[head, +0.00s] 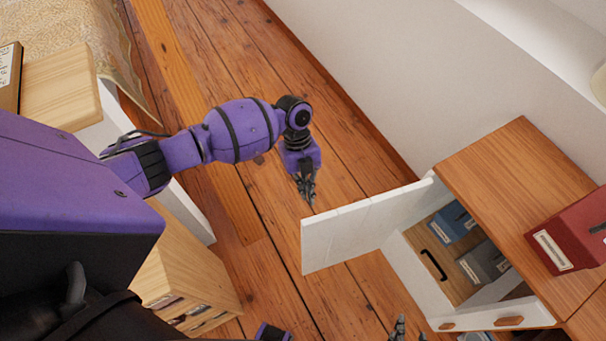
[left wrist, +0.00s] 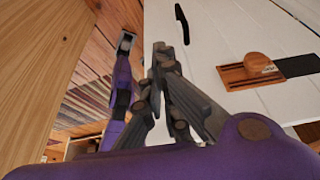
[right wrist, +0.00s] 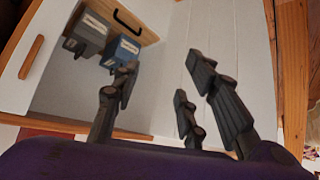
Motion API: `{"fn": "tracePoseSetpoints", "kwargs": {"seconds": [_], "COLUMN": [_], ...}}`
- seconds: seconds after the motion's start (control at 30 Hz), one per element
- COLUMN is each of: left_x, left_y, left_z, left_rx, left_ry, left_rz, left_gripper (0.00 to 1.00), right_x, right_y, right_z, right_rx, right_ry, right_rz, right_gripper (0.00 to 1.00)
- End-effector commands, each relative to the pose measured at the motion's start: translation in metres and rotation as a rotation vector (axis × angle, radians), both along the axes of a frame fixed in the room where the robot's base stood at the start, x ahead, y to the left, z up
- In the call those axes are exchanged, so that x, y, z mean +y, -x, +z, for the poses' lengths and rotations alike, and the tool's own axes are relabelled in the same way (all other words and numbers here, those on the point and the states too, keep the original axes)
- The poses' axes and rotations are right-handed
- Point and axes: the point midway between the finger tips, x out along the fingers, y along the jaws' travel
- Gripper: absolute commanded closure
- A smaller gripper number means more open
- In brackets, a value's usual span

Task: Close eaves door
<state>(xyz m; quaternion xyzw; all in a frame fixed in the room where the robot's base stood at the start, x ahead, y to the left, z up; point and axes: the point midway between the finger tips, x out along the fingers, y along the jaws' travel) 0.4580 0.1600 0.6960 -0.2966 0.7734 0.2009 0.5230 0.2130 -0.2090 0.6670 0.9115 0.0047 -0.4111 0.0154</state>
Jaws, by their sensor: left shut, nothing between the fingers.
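The white eaves door (head: 365,227) stands wide open, swung out from the low cabinet (head: 480,318). My left gripper (head: 308,200) is shut and empty, pointing down beside the door's free edge, with a small gap seeming to remain. In the left wrist view, my left gripper (left wrist: 160,48) is in front of the door's plank face (left wrist: 215,60), which bears a black handle (left wrist: 182,24) and a wooden latch (left wrist: 250,70). My right gripper (head: 398,326) is low at the bottom edge. In the right wrist view, its fingers (right wrist: 162,68) are spread and empty, facing the door's other face (right wrist: 230,40).
Inside the opening are a blue box (head: 452,222) and a grey box (head: 484,263). A red box (head: 572,235) stands on the wooden top (head: 510,175). A wooden shelf unit (head: 185,265) is at lower left. The plank floor (head: 245,75) behind my left arm is clear.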

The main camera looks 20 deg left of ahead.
Motion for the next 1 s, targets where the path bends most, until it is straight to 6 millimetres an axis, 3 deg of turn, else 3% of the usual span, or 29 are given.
{"fn": "tracePoseSetpoints", "kwargs": {"seconds": [0.2, 0.4, 0.8, 1.0], "left_x": [-0.021, -0.027, -0.029, -0.039], "left_y": [0.021, 0.030, 0.030, 0.030], "left_z": [0.002, -0.001, -0.003, -0.003], "left_rx": [-0.006, -0.003, -0.001, -0.001], "left_ry": [0.001, 0.000, 0.000, 0.001], "left_rz": [-0.001, 0.001, 0.001, 0.004], "left_gripper": [1.00, 1.00, 1.00, 1.00], "right_x": [0.002, 0.003, 0.004, 0.005], "right_y": [-0.005, 0.000, 0.001, 0.000], "right_z": [0.015, 0.015, 0.014, 0.013], "right_rx": [-0.012, 0.001, 0.001, -0.001], "right_ry": [-0.005, -0.008, -0.008, -0.011], "right_rz": [-0.001, 0.003, 0.007, 0.004], "right_gripper": [0.60, 0.60, 0.60, 0.60]}}
